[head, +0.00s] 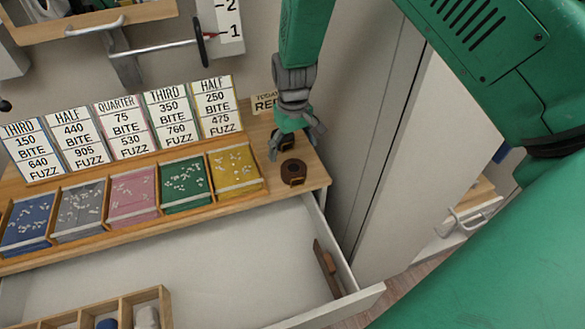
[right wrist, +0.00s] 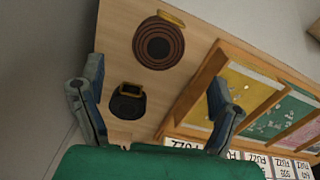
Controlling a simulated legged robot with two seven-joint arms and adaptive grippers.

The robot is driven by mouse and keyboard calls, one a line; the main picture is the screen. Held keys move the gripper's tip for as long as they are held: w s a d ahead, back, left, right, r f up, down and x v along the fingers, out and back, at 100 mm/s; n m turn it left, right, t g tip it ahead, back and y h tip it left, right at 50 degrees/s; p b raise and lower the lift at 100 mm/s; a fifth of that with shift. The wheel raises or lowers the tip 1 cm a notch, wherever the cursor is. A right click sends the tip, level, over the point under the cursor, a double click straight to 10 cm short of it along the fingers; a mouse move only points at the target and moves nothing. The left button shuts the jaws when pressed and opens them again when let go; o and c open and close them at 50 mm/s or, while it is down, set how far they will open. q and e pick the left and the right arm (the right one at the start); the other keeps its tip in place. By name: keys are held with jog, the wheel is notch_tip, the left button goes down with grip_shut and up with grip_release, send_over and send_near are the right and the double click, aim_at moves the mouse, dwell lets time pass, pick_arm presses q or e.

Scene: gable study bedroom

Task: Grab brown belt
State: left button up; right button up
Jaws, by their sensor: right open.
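The brown belt (head: 293,173) lies coiled, with a gold-coloured buckle, at the right end of the wooden desktop. In the right wrist view the brown belt (right wrist: 158,43) is a round coil beyond my fingertips. A second, black belt (right wrist: 127,102) lies coiled beside it, between my fingers in that view. In the head view the black belt (head: 284,140) is partly hidden by my right gripper. My right gripper (head: 296,146) is open and empty, pointing down above the black belt and just behind the brown one. It also shows in the right wrist view (right wrist: 157,74).
Trays of coloured cards (head: 183,184) and upright price cards (head: 172,112) stand left of the belts. Below, an open white drawer (head: 220,265) holds a brown object (head: 327,267) and a wooden divided box (head: 165,305). A grey-white cabinet side (head: 375,150) rises close on the right.

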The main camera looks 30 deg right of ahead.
aim_at(292, 166)
jog(key=f, duration=0.3)
jog(key=shift+w+a+f, duration=0.1)
jog(key=shift+w+f, duration=0.25)
jog(key=shift+f, duration=0.05)
jog(key=shift+s+f+p, duration=0.2)
jog(key=shift+f+p, duration=0.15)
jog(key=shift+f, duration=0.1)
jog(key=f, duration=0.4)
jog(key=shift+w+d+f+p, duration=0.15)
jog(key=shift+w+d+p, duration=0.1)
jog(key=shift+p, duration=0.1)
jog(key=shift+s+a, duration=0.1)
jog(key=c, duration=1.4)
